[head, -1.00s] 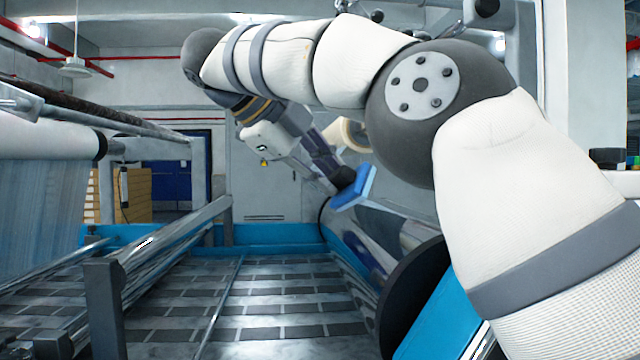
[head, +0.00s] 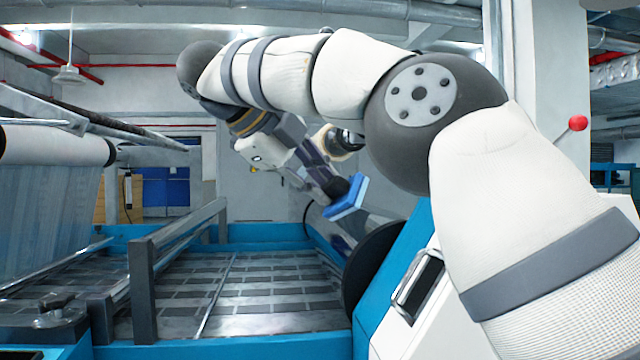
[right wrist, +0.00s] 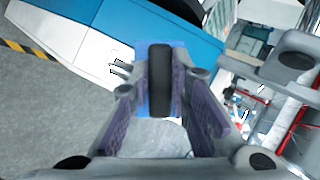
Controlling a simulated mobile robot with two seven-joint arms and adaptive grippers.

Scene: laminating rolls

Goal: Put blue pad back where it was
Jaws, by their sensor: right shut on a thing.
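The blue pad (head: 348,197) is a small flat block with a dark grip part on top. It is held in the air right of the middle in the head view, at the end of my right arm. My right gripper (head: 338,186) is shut on it. In the right wrist view the fingers of my right gripper (right wrist: 160,100) close in from both sides on the dark grip, and the blue pad (right wrist: 140,75) shows behind it. Grey floor and a blue and white machine side lie beyond the pad. My left gripper is not in view.
A blue-framed machine bed (head: 270,232) with a patterned web fills the lower middle. A large roll (head: 55,145) hangs at the left. A dark disc (head: 368,270) and a blue and white housing (head: 425,285) stand at the lower right. A red knob (head: 578,123) is at the far right.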

